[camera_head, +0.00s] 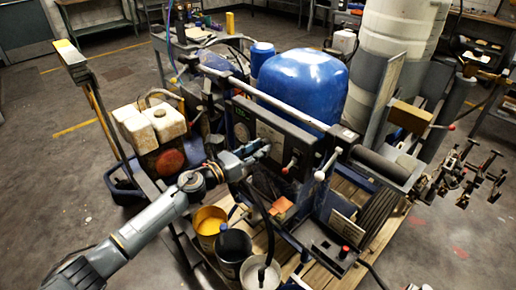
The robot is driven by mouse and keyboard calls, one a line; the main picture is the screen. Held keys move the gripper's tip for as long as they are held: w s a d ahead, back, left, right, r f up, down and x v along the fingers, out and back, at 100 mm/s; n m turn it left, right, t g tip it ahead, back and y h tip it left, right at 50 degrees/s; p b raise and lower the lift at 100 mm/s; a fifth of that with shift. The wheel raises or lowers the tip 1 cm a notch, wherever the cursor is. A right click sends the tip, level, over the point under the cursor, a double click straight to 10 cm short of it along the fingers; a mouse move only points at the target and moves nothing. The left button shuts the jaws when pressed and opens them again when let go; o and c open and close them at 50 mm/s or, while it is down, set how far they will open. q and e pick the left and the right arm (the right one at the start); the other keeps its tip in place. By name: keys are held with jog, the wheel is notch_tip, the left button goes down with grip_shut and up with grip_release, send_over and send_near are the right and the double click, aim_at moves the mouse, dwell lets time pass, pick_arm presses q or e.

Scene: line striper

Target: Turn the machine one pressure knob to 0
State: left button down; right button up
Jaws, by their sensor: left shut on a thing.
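The line striper stands in the middle of the head view, with a dark control panel (284,146) on its near side. My left arm reaches in from the lower left. My left gripper (262,151) is at the left part of this panel, shut on a small part there that appears to be the pressure knob. The fingers cover the knob, so its dial and setting cannot be read. A red-tipped lever (290,164) sits just right of the gripper. My right gripper is not in view.
A large blue tank (302,82) rises behind the panel. A white-handled lever (325,167) stands to the right. A yellow bucket (209,222), a dark bucket (233,247) and a white bucket (260,273) stand below the gripper. Open floor lies at the left.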

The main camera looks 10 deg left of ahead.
pick_arm(q)
jog(key=n, duration=0.3)
jog(key=shift+n, duration=0.4)
jog(key=n+p, duration=0.1)
jog(key=n, duration=0.2)
jog(key=shift+n, duration=0.3)
jog(key=n+p, duration=0.2)
jog(key=n, duration=0.4)
jog(key=shift+n, duration=0.3)
jog(key=shift+f+n+t+y+p, duration=0.1)
jog(key=shift+n+t+y+p, duration=0.25)
jog(key=shift+n+p, duration=4)
jog(key=n+b, duration=0.4)
jog(key=n, duration=0.1)
jog(key=shift+b, duration=0.35)
jog(key=c, duration=1)
grip_release()
